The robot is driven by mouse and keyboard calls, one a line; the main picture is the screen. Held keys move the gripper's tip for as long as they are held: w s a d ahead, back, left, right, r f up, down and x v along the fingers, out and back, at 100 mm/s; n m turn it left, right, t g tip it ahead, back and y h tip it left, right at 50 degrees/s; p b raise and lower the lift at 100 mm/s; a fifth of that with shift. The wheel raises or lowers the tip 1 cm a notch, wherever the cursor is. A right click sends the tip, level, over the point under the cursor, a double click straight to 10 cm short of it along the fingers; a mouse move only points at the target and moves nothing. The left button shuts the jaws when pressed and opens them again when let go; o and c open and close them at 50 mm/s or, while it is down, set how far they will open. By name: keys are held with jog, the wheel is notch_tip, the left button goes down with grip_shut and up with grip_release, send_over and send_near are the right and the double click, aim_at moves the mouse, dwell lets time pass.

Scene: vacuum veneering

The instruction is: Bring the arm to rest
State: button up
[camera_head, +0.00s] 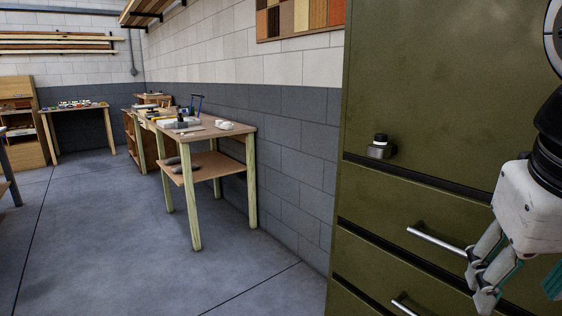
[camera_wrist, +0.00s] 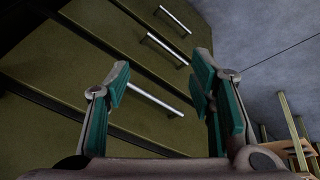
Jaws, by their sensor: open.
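My gripper (camera_head: 481,283) hangs at the right edge in the head view, pointing down in front of a green metal cabinet (camera_head: 440,80). In the wrist view my gripper (camera_wrist: 160,88) shows two fingers with teal pads standing wide apart. Nothing is between them. The cabinet's drawer fronts (camera_wrist: 60,50) lie beyond the fingers, and a drawer handle (camera_wrist: 150,97) shows in the gap. From these views I cannot tell the exact distance between fingers and handle.
The cabinet has a black knob or latch (camera_head: 380,147) and a drawer handle (camera_head: 436,241). A wooden workbench (camera_head: 240,131) with tools stands along the block wall. Another table (camera_head: 75,110) is at the back left. The grey floor (camera_head: 110,240) on the left is clear.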

jog(key=s+a+f+n+g+y, duration=0.2)
jog(key=s+a+f+g+y, duration=0.15)
jog(key=s+f, duration=0.6)
notch_tip(320, 180, up, 17)
jog(key=w+t+p, duration=0.1)
jog(key=t+p, duration=0.3)
jog(key=p, duration=1.4)
jog(key=shift+w+a+r+n+h, duration=0.2)
jog(key=shift+a+n+h, duration=0.1)
jog(key=shift+a+h, duration=0.1)
